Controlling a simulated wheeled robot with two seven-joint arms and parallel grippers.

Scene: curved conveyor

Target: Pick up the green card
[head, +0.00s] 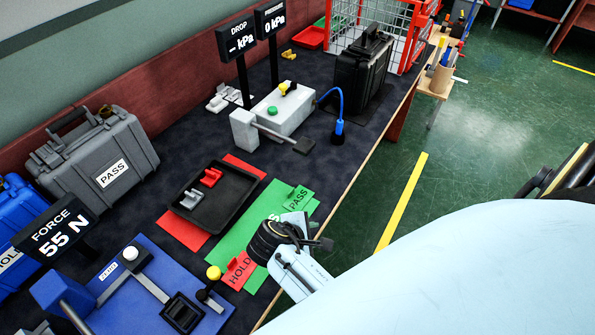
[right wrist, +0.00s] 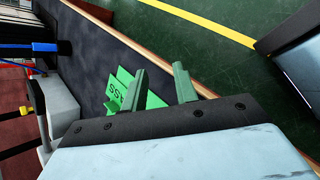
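The green card (head: 297,198), marked PASS, lies at the right end of the green mat (head: 240,225). A raised tab shows on it. In the right wrist view, a green lettered piece that looks like this card (right wrist: 116,92) is partly hidden behind a finger. My right gripper (right wrist: 160,86) is open, its two green-looking fingers apart with no card visibly clamped between them. In the head view its body is just below the PASS card, over the mat's front part, and its fingertips are hard to make out. My left gripper is not in view.
A red HOLD card (head: 238,270) lies close to the right gripper's left side. A black tray (head: 214,222) with a red and a grey piece sits behind. A blue force fixture (head: 150,300) is at lower left. The table's front edge runs just right of the cards.

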